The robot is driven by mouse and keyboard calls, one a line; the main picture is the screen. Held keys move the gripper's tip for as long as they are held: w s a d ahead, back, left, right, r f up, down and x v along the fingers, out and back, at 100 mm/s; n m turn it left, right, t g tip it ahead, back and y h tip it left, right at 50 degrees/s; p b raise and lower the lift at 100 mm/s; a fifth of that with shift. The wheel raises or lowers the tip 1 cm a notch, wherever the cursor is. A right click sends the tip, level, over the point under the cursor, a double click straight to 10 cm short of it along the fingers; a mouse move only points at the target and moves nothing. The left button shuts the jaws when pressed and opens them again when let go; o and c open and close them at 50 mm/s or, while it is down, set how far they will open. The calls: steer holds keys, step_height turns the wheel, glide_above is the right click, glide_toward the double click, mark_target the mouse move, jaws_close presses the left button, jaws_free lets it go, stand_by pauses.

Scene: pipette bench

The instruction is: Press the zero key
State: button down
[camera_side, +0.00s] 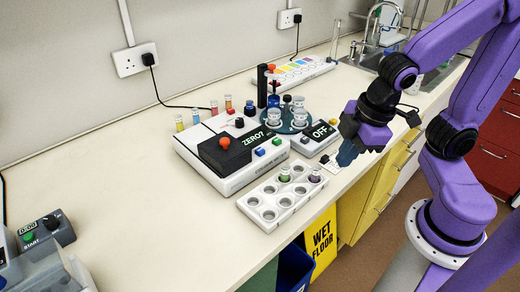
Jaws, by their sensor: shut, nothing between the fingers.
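A white bench instrument (215,172) stands in the middle of the bench with a dark display (253,139) reading "ZERO?". No label is legible on the keys, so I cannot tell which is the zero key. My gripper (346,156) is shut and empty, pointing down near the bench's front edge. It is to the right of the instrument, apart from the keys.
A white rack (268,221) with a few capped vials stands in front of the instrument. A round teal carousel (286,128) with containers is behind. The bench's left middle is clear.

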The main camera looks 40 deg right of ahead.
mark_target(264, 151)
steer(key=w+a+r+n+t+y, duration=0.1)
steer(key=w+n+t+y, duration=0.1)
steer(key=w, duration=0.8)
steer(key=w+a+r+n+t+y, duration=0.2)
steer(key=w+n+y, duration=0.1)
steer(key=w, duration=0.8)
steer(key=shift+w, duration=0.2)
steer(key=shift+f, duration=0.1)
steer(key=shift+f, duration=4.25)
steer(key=shift+f, duration=0.2)
steer(key=shift+f, duration=0.25)
